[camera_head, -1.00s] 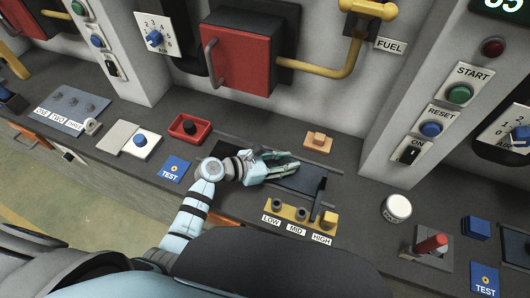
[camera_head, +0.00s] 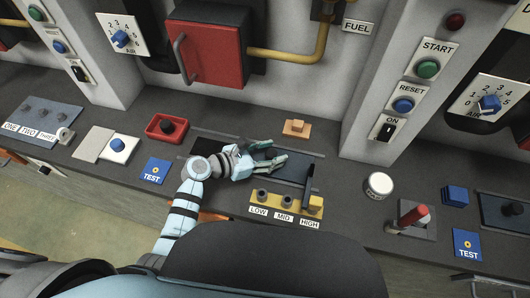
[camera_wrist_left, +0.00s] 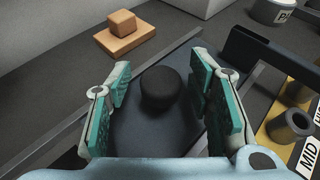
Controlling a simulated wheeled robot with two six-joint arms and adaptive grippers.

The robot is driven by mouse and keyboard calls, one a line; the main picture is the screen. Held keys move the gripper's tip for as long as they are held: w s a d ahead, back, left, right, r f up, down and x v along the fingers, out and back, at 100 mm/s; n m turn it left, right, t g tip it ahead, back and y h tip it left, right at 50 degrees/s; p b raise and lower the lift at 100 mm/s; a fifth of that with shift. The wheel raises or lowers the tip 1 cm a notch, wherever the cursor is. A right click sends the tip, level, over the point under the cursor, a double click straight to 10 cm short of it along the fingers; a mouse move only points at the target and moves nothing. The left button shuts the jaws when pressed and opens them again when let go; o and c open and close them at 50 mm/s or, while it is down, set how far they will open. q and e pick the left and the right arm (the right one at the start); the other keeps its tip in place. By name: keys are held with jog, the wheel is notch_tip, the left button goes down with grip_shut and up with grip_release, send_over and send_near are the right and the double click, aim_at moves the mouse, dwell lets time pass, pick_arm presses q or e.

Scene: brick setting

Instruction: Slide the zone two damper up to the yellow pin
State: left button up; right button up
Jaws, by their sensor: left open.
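The damper is a dark flat slide plate (camera_head: 294,170) in a track on the bench, with a round black knob (camera_wrist_left: 160,88) seen in the left wrist view. I take it for the zone two damper, as no zone label shows on it. My left gripper (camera_head: 273,153) is open, with its teal-padded fingers on either side of the knob and apart from it. A yellow strip (camera_head: 265,206) lies in front, with dark posts over the labels LOW and MID. A yellow block (camera_head: 316,204) stands at its HIGH end beside a dark upright bar (camera_head: 308,185). My right gripper is out of view.
A tan block (camera_head: 296,127) sits behind the track. A red tray (camera_head: 153,133) and a blue TEST plate (camera_head: 155,170) lie left. A white round cap (camera_head: 379,185) and a red-handled lever (camera_head: 413,216) stand right. A red door (camera_head: 213,53) is on the wall.

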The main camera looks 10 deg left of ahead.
pick_arm(q)
jog(key=v, duration=1.1)
jog(key=shift+s+a, duration=0.25)
jog(key=shift+s, duration=0.05)
jog(key=shift+r, duration=0.1)
